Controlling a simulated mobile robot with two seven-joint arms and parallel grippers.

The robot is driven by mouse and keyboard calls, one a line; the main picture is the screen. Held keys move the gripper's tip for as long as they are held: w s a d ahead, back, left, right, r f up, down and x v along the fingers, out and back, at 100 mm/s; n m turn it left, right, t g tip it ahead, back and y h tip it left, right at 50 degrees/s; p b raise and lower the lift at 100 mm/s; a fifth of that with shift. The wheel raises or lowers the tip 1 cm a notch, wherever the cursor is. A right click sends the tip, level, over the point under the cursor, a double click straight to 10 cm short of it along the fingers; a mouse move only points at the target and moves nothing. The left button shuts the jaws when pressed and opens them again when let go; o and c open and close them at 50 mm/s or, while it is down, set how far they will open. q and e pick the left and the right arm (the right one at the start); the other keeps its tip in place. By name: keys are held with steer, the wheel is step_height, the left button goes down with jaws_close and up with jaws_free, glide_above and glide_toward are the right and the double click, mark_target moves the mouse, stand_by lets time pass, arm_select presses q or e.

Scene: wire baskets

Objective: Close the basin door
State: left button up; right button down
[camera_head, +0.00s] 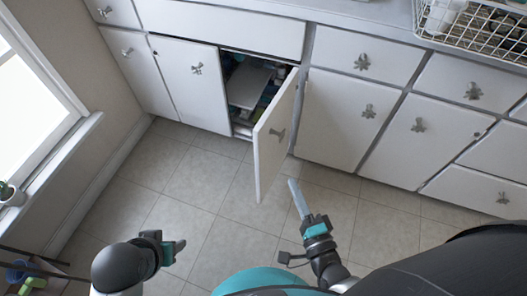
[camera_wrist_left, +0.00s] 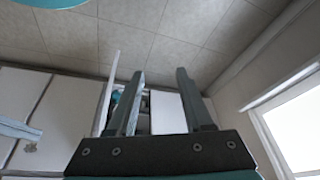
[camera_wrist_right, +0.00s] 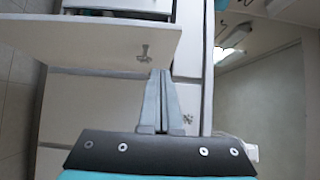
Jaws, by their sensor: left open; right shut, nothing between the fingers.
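The basin door (camera_head: 274,135) is a white cabinet door standing ajar, swung out from the cabinet, with a small metal handle (camera_head: 278,135). Behind it the dark cabinet opening (camera_head: 249,83) shows stored items. My right gripper (camera_head: 294,184) is shut and empty, close to the right of the door's lower part; contact cannot be told. In the right wrist view the door (camera_wrist_right: 95,38) and its handle lie beyond the shut fingers (camera_wrist_right: 160,75). My left gripper (camera_head: 180,246) is open and empty, low and left of the door. Its spread fingers (camera_wrist_left: 160,80) show in the left wrist view.
Closed white doors and drawers (camera_head: 346,118) flank the opening. A wire basket (camera_head: 480,28) stands on the counter at the top right. A window (camera_head: 25,90) is on the left wall, with a potted plant (camera_head: 10,193) below. The tiled floor (camera_head: 190,185) is clear before the cabinets.

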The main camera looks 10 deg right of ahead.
steer(key=b, duration=0.2)
glide_toward(261, 139)
steer(key=w+d, duration=0.2)
steer(key=d, duration=0.1)
arm_select(q)
steer(key=w+d+r+t+h+b, duration=0.1)
steer(key=w+d+r+t, duration=0.2)
steer(key=shift+w+d+r+m+t+h+b, duration=0.15)
steer(key=shift+d+r+m+t+h+b, duration=0.1)
steer(key=shift+d+m+t+h+b, duration=0.05)
arm_select(e)
steer(key=shift+w+a, duration=0.8)
steer(key=shift+w, duration=0.2)
steer(key=shift+w+a, duration=0.85)
steer(key=shift+w, duration=0.15)
arm_select(q)
steer(key=shift+w, duration=0.1)
arm_select(e)
steer(key=shift+a, duration=0.1)
